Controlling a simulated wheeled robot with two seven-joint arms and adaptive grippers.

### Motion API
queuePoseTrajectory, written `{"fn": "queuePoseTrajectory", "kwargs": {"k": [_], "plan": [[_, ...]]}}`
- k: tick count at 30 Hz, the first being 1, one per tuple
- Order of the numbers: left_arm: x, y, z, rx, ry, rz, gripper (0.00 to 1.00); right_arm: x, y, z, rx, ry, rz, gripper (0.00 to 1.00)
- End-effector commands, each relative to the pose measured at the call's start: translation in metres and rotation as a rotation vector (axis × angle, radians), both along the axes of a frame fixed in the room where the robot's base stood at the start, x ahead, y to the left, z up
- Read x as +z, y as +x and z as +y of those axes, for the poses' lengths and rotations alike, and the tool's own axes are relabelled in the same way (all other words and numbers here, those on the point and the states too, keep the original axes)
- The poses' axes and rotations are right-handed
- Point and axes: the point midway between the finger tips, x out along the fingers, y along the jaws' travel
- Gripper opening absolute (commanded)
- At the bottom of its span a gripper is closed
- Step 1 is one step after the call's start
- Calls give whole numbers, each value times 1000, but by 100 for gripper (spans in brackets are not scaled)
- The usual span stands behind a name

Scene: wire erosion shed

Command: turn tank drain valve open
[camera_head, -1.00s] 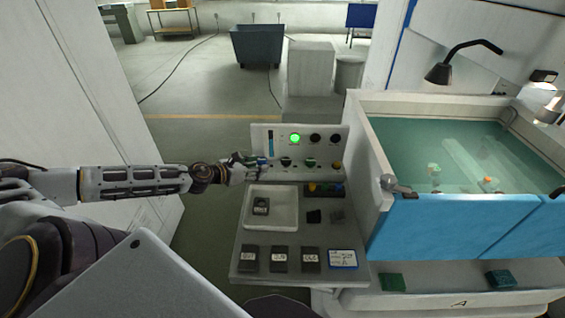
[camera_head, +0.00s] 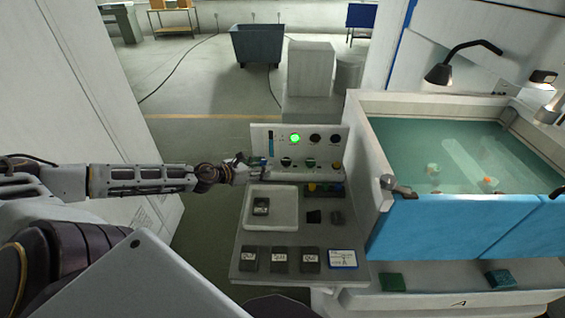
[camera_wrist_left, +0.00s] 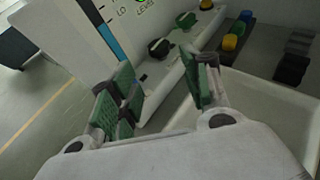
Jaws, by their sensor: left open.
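My left gripper (camera_head: 254,165) is open at the left end of the control panel (camera_head: 270,178), in front of its lower row of knobs. In the left wrist view its two green-padded fingers (camera_wrist_left: 160,84) stand apart with nothing held between them. A dark knob (camera_wrist_left: 158,47) with a green part lies beyond the fingers, apart from them. A green knob (camera_wrist_left: 186,20) and a yellow knob (camera_wrist_left: 206,4) follow along the row. I cannot tell which one is the tank drain valve; no label for it is readable. My right gripper is not in view.
A white tray (camera_head: 272,222) with a dark block (camera_head: 261,206) sits below the panel. Several labelled blocks line the bench front. The water-filled tank (camera_head: 440,150) with a blue front stands at right. Open floor (camera_head: 200,90) lies behind.

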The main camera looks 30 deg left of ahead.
Motion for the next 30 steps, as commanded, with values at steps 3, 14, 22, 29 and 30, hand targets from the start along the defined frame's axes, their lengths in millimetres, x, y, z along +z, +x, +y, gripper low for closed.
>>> {"fn": "queuePoseTrajectory", "kwargs": {"k": [3, 14, 22, 29, 30], "plan": [[0, 3, 0, -1, 2, -2, 48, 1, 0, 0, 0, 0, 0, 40], [-2, 10, -1, 0, 5, -2, 48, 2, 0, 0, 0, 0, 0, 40], [-4, 15, -1, 0, 7, -3, 48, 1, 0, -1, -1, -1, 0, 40], [-7, 18, -2, 1, 4, -2, 48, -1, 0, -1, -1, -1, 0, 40], [-7, 18, -2, 1, 4, -2, 48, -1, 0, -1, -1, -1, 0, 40]]}}
